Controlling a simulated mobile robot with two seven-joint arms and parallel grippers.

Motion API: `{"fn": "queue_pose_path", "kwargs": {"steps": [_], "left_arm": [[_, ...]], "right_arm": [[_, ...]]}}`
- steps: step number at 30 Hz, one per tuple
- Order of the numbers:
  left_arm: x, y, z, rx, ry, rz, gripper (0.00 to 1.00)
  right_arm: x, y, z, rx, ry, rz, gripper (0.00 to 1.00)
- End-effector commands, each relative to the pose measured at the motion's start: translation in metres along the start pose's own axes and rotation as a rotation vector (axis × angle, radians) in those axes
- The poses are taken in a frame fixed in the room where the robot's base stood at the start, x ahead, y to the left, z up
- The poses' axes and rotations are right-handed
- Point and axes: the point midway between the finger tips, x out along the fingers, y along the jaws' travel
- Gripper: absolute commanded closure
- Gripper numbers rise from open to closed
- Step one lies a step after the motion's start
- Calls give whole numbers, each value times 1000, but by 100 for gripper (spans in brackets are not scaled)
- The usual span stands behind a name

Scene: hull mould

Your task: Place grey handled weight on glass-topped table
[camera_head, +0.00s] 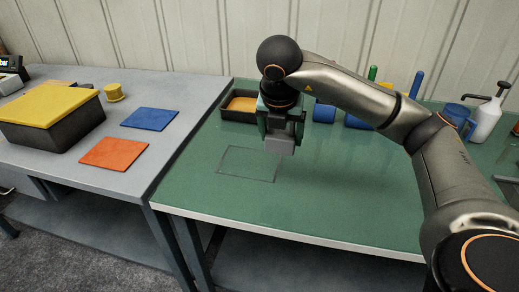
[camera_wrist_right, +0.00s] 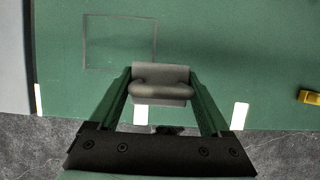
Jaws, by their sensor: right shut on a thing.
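The grey handled weight (camera_wrist_right: 160,82) is between the fingers of my right gripper (camera_wrist_right: 162,97) in the right wrist view. In the head view the weight (camera_head: 279,145) hangs below my right gripper (camera_head: 283,128), which is shut on it. It appears to be above the surface of the green glass-topped table (camera_head: 330,200). A thin square outline (camera_head: 248,164) is marked on this table, just left of and nearer than the weight. It also shows in the right wrist view (camera_wrist_right: 120,68). My left gripper is not in view.
A dark tray with orange contents (camera_head: 240,104) stands behind the gripper. Blue cylinders (camera_head: 323,112) and a white pump bottle (camera_head: 486,118) stand at the back right. A grey table (camera_head: 60,160) at left holds a yellow-lidded box (camera_head: 50,112). The green table's front is clear.

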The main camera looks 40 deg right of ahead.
Motion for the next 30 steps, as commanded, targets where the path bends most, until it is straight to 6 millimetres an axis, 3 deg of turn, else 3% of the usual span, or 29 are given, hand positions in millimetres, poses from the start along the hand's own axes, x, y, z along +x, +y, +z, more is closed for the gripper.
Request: {"fn": "queue_pose_path", "kwargs": {"steps": [9,15,30], "left_arm": [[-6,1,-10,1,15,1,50],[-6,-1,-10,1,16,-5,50],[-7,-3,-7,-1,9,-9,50]], "right_arm": [[36,54,24,1,-3,4,100],[73,76,24,0,-3,3,100],[112,93,22,-1,-4,2,100]]}}
